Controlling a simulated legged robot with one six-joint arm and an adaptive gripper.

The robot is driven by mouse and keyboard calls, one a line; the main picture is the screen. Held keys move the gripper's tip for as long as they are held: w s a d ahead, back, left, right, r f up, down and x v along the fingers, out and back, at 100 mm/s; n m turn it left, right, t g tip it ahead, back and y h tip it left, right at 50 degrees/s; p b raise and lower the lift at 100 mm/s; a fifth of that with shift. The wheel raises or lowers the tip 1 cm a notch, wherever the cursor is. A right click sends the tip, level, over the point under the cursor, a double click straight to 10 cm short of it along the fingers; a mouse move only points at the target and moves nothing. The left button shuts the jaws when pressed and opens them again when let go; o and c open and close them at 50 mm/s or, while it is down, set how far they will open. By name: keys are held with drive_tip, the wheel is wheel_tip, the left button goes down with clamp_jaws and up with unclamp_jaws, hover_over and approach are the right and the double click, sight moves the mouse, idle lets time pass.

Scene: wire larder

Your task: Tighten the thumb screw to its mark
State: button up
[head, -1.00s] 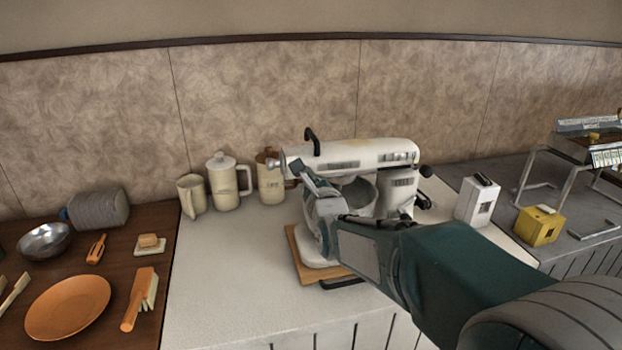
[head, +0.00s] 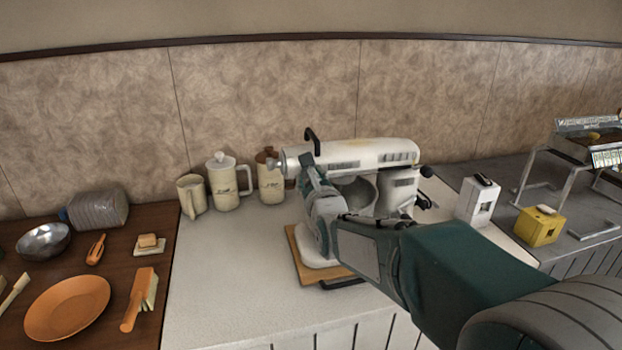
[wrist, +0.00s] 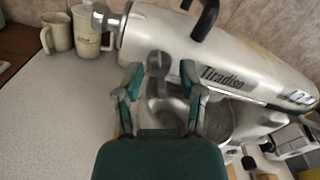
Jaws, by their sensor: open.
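A white stand mixer (head: 372,153) stands on a wooden board (head: 298,262), its head running left to right. It also fills the right of the wrist view (wrist: 215,52). A silver knob-like fitting (wrist: 108,22) sticks out of the head's left end; I cannot tell whether it is the thumb screw, and no mark is readable. My gripper (wrist: 162,82) is open and empty, its fingers apart below the near side of the head. A grey rounded part with a hook-like piece (wrist: 158,90) shows between the fingers. In the head view, my gripper (head: 308,176) partly hides the mixer's left end.
A metal mixing bowl (head: 358,193) sits under the mixer head. Jugs and a lidded canister (head: 223,183) stand behind left. A black handle (head: 312,137) rises from the head. A white box (head: 478,203) and yellow box (head: 540,227) stand right. The pale counter (head: 228,275) is clear front left.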

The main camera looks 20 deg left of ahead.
drive_tip(key=shift+a+f, duration=0.1)
drive_tip(key=shift+f, duration=0.05)
drive_tip(key=v, duration=0.7)
idle(0.4)
drive_tip(key=s+d+f+n+g+h, duration=0.1)
drive_tip(key=s+d+n+g+h, duration=0.2)
drive_tip(key=d+n, duration=0.55)
drive_tip(key=s+d+f+n+g+h, duration=0.1)
drive_tip(key=s+d+f+n+h, duration=0.3)
drive_tip(key=d, duration=0.7)
drive_tip(key=s+d+f+n+g+h, duration=0.1)
drive_tip(key=s+d+n+g, duration=0.1)
drive_tip(key=s+d+n, duration=0.3)
drive_tip(key=s+d+f+n+g+h, duration=0.1)
drive_tip(key=s+d+n, duration=0.5)
drive_tip(key=s, duration=0.7)
drive_tip(key=f+n+g, duration=0.1)
drive_tip(key=n+g, duration=0.1)
drive_tip(key=shift+s+d+f+g+h, duration=0.2)
drive_tip(key=shift+s+d+g+h, duration=0.05)
drive_tip(key=shift+d+g+h, duration=0.05)
